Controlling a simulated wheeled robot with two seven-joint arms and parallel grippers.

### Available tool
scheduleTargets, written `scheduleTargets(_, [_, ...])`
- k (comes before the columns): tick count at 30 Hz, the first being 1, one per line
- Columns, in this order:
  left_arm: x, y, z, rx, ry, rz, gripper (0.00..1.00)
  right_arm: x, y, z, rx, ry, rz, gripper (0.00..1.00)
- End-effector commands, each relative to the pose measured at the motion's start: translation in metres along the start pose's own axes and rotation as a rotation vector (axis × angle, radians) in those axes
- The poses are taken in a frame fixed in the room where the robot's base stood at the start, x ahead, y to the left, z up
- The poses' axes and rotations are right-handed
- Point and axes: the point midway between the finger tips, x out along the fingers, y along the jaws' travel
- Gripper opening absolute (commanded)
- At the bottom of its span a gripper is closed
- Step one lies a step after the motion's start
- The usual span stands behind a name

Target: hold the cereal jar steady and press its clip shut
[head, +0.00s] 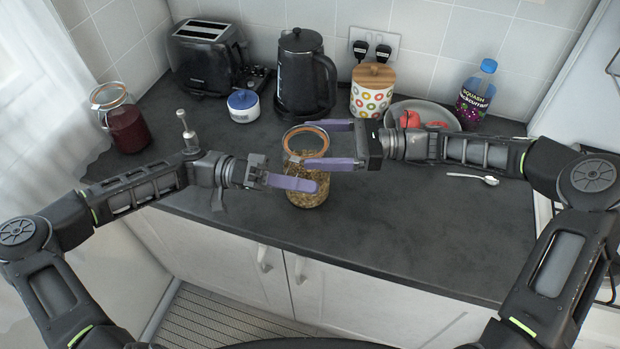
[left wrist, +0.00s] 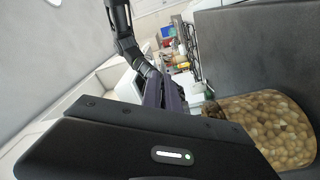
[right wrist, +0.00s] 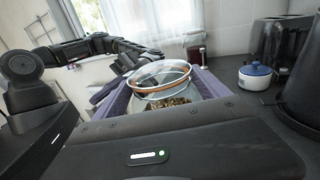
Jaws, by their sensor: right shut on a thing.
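The cereal jar (head: 308,196) is clear glass with brown cereal, standing on the dark counter. Its round glass lid with an orange ring (head: 326,139) sits at the top; I cannot tell whether it is fully seated. A small metal clip (head: 295,158) seems to show at the jar's front left, but its state is unclear. My right gripper (head: 330,144) is shut on the jar from the right, one purple finger on each side, also in the right wrist view (right wrist: 163,95). My left gripper (head: 311,186) is in front of the jar, its fingers close together with nothing visible between them.
A red jar (head: 128,130) stands at left, near a metal-topped object (head: 188,135). A toaster (head: 207,55), sugar pot (head: 243,106), kettle (head: 302,75), patterned canister (head: 372,92), plate (head: 440,112) and squash bottle (head: 475,95) line the back. A spoon (head: 488,180) lies right. The front counter is clear.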

Motion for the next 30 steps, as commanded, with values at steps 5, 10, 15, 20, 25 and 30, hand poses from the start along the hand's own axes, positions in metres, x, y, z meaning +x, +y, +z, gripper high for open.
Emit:
scheduleTargets(5, [0.0,-0.005,0.001,0.155,0.003,0.022,0.0,-0.002,0.0,-0.006,0.005,0.012,-0.004,0.11])
scheduleTargets(10, [0.0,-0.01,0.002,0.27,0.002,0.037,0.0,-0.001,0.0,-0.006,0.005,0.012,-0.004,0.11])
scheduleTargets(15, [0.0,-0.013,0.002,0.342,0.003,0.045,0.0,-0.001,0.0,-0.006,0.005,0.012,-0.003,0.11])
scheduleTargets(20, [0.0,-0.014,0.002,0.374,0.002,0.049,0.0,-0.001,0.0,-0.006,0.005,0.011,-0.003,0.11])
scheduleTargets(25, [0.0,-0.014,0.002,0.382,0.003,0.05,0.0,-0.001,0.001,-0.007,0.004,0.011,-0.003,0.11])
scheduleTargets(30, [0.0,-0.014,0.002,0.381,0.003,0.05,0.0,-0.001,0.001,-0.007,0.004,0.011,-0.002,0.11])
